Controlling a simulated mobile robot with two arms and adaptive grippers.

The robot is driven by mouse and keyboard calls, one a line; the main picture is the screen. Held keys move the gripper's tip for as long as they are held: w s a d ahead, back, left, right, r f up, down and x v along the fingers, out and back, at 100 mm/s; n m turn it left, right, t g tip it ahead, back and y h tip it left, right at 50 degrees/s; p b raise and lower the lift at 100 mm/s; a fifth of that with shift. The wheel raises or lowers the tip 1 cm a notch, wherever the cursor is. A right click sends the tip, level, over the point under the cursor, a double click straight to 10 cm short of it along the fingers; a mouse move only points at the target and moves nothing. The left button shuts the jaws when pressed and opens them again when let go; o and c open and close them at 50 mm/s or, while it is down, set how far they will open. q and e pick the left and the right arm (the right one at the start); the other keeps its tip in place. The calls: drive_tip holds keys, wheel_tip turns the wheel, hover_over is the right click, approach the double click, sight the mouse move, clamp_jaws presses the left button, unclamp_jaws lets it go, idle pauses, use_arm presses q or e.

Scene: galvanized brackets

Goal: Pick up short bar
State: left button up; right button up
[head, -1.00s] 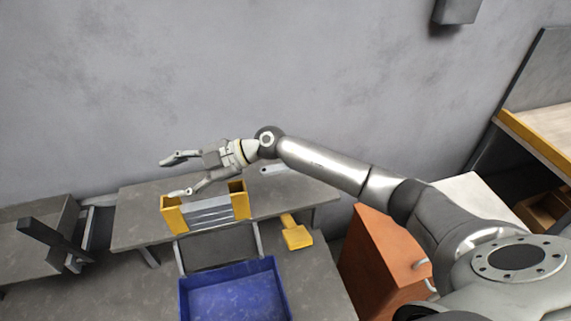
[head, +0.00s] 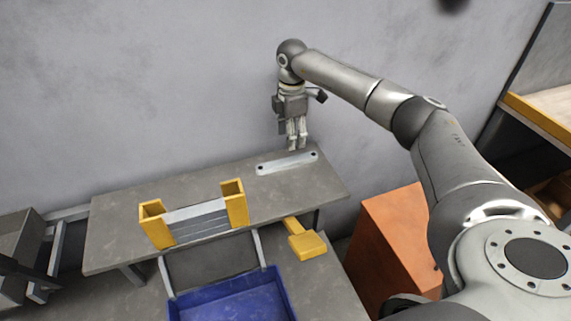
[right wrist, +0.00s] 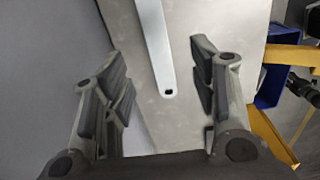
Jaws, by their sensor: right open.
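A flat light-grey metal bar (head: 287,162) with a hole near each end lies on the raised grey shelf (head: 115,228), near its back right edge. It also shows in the right wrist view (right wrist: 153,45), one end pointing between my fingers. My right gripper (head: 297,148) points down from above, just behind the bar in the head view. In the right wrist view my right gripper (right wrist: 158,75) is open, with the bar's near end between its fingers in the picture and nothing held. My left gripper cannot be made out in either view.
Two yellow holders (head: 157,225) with several grey bars (head: 197,219) between them stand left on the shelf. A blue bin (head: 232,297) and a yellow block with a handle (head: 307,245) are in front. An orange cabinet (head: 395,240) stands at right. The shelf around the bar is clear.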

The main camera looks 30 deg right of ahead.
sight(287, 161)
wheel_tip(287, 161, down, 4)
drive_tip(key=shift+a+r, duration=0.1)
drive_tip(key=shift+w+a+f+p, duration=0.15)
drive_tip(key=shift+f+p, duration=0.2)
drive_tip(key=shift+f, duration=0.25)
drive_tip(key=f, duration=0.4)
drive_tip(key=shift+w+a+f+p, duration=0.15)
drive_tip(key=shift+w+f+p, duration=0.05)
drive_tip(key=shift+p, duration=0.15)
use_arm(q)
drive_tip(key=shift+s+r, duration=0.5)
drive_tip(key=shift+r, duration=0.25)
drive_tip(key=shift+s, duration=0.1)
use_arm(e)
drive_tip(key=shift+c, duration=0.3)
drive_tip(key=c, duration=0.5)
use_arm(q)
drive_tip(key=shift+s, duration=0.3)
use_arm(e)
drive_tip(key=shift+r, duration=0.1)
clamp_jaws()
